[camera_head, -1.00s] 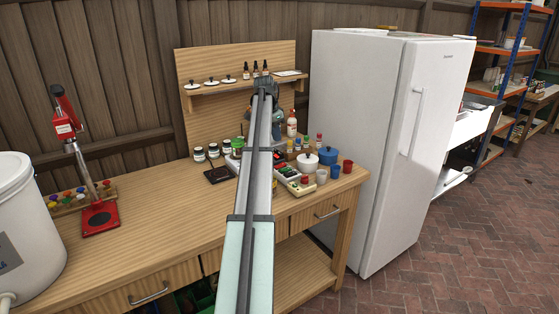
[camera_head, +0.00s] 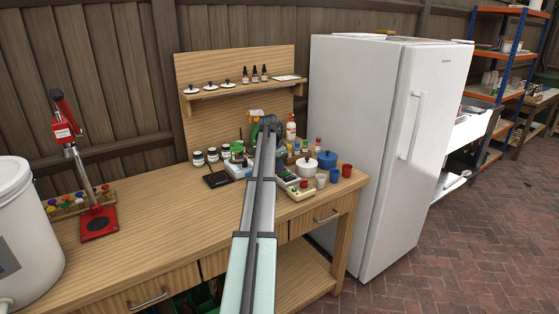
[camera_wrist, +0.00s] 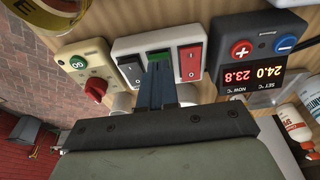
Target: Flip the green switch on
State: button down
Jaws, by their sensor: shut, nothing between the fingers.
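The green switch (camera_wrist: 159,55) shows in the wrist view, in the middle of a white panel (camera_wrist: 120,46) between a black switch (camera_wrist: 131,70) and a red switch (camera_wrist: 190,62). My gripper (camera_wrist: 159,66) is shut and empty, with its fingertips at the near edge of the green switch. I cannot tell whether they touch it. The fingers hide part of the switch, so its position is unclear. In the head view my arm (camera_head: 262,180) reaches over the bench and hides most of the switch panel.
A cream box (camera_wrist: 86,78) with a red knob and green button is left of the panel. A dark temperature controller (camera_wrist: 258,62) with a lit display is right of it. In the head view, pots and cups, including a blue pot (camera_head: 327,160), stand close by on the bench (camera_head: 150,232).

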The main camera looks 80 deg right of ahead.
jog(key=shift+f, duration=0.35)
jog(key=shift+w+a+f, duration=0.15)
jog(key=shift+f, duration=0.25)
jog(key=shift+r, duration=0.15)
jog(key=shift+r, duration=0.7)
